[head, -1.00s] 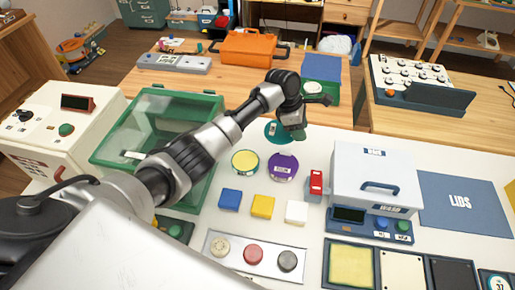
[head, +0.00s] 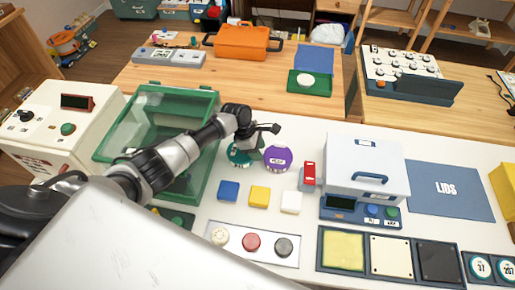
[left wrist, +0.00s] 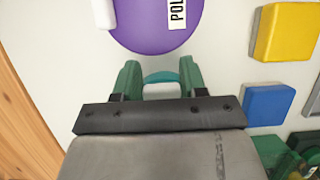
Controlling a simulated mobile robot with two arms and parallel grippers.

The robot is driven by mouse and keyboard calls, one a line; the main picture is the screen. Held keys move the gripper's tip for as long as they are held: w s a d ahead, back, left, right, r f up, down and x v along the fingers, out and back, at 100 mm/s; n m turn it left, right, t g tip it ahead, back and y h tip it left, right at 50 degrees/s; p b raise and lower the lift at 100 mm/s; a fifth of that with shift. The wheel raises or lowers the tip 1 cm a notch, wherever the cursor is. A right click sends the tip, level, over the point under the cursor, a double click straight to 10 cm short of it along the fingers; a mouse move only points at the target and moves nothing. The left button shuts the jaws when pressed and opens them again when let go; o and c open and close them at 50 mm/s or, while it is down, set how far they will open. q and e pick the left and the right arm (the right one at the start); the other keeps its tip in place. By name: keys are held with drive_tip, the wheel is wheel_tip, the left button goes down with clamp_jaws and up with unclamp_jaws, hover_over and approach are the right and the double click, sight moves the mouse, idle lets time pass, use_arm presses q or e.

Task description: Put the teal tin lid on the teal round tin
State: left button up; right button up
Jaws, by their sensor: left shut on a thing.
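The teal tin lid (head: 236,157) shows as a teal disc under my left gripper (head: 250,147) in the head view. My left gripper is shut on the lid, and a teal edge (left wrist: 160,76) shows between its green fingers in the left wrist view. The lid is at the teal round tin's place, left of the purple tin (head: 278,158). The tin and its yellow inside are hidden by the lid and gripper. I cannot tell whether the lid touches the tin. The purple tin also shows just beyond the fingers in the left wrist view (left wrist: 150,38). My right gripper is not in view.
Blue (head: 228,190), yellow (head: 260,197) and white (head: 291,202) blocks lie in front. A green clear-lidded box (head: 150,108) stands left. A red-topped item (head: 308,176) and a white box (head: 365,165) stand right. A blue LIDS mat (head: 450,205) lies bare.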

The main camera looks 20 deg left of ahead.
use_arm(q)
drive_tip(key=shift+f, duration=0.15)
drive_tip(key=o, duration=0.9)
drive_tip(key=shift+a+r, duration=0.1)
drive_tip(key=shift+r, duration=0.35)
drive_tip(key=b+v, duration=0.1)
drive_tip(key=v, duration=1)
drive_tip(key=shift+a+r, duration=0.2)
drive_tip(key=shift+s, duration=0.15)
